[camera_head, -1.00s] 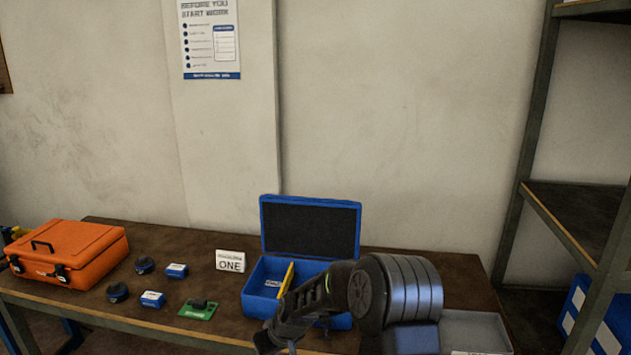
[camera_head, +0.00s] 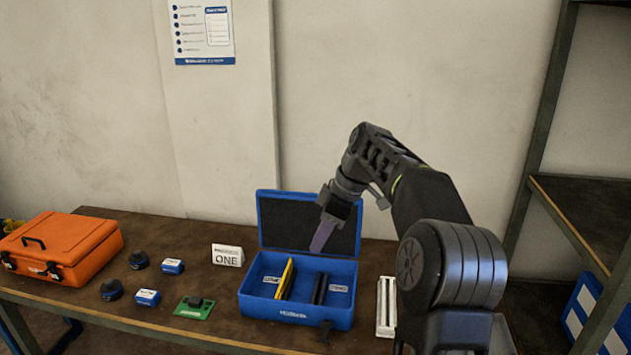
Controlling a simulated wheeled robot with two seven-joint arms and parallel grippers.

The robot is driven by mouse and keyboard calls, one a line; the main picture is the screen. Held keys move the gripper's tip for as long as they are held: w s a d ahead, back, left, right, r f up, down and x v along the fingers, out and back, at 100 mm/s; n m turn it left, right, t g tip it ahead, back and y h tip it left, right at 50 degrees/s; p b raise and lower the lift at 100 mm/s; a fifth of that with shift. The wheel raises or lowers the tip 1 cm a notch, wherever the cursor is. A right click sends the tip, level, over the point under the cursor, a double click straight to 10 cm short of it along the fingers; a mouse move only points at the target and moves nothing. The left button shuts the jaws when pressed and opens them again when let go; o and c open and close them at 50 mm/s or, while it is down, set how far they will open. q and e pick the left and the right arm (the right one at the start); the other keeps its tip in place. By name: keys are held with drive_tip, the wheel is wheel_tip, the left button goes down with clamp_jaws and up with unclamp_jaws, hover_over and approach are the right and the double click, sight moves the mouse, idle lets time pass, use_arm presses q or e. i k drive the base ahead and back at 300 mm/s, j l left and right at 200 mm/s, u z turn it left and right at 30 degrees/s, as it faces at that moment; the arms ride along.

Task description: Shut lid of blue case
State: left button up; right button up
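The blue case (camera_head: 297,313) stands on the table with its lid (camera_head: 283,222) raised upright at the back, its dark lining facing me. Inside the case lie a yellow item (camera_head: 286,278), a dark upright piece (camera_head: 320,288) and small white labels. My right gripper (camera_head: 322,238) hangs in front of the right part of the lid, above the case's interior. Its fingers point down and look close together, but I cannot tell whether they are shut. Whether it touches the lid is unclear. My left gripper is out of view.
An orange case (camera_head: 62,247) stands at the table's left. A white tray (camera_head: 386,306) is right of the blue case. A shelf rack (camera_head: 585,215) stands at the right.

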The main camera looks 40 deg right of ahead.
sight(288, 220)
drive_tip(key=i+l, duration=0.3)
drive_tip(key=l, duration=0.15)
drive_tip(key=i+l, duration=0.6)
drive_tip(key=l, duration=0.25)
